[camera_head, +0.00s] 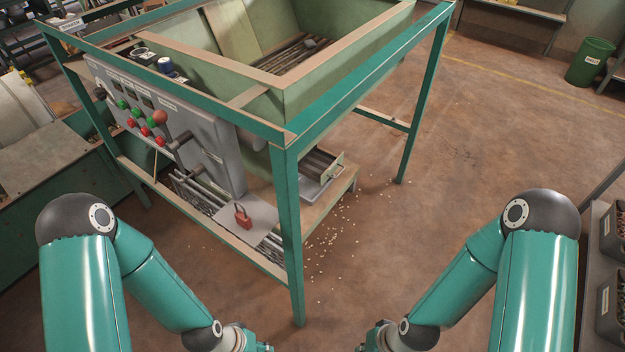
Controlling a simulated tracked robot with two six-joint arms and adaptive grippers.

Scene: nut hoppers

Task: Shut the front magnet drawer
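The magnet drawer (334,174) is at the lower right side of the green hopper, behind the frame's front leg. It is a pale metal drawer with a handle on its end, and it sticks out from its housing with dark bars visible inside.
A green steel frame (287,230) carries the hopper (345,75) and stands between my arms and the drawer. A grey control box (200,135) with coloured buttons is on its left. Pale nuts are scattered on open floor to the right.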

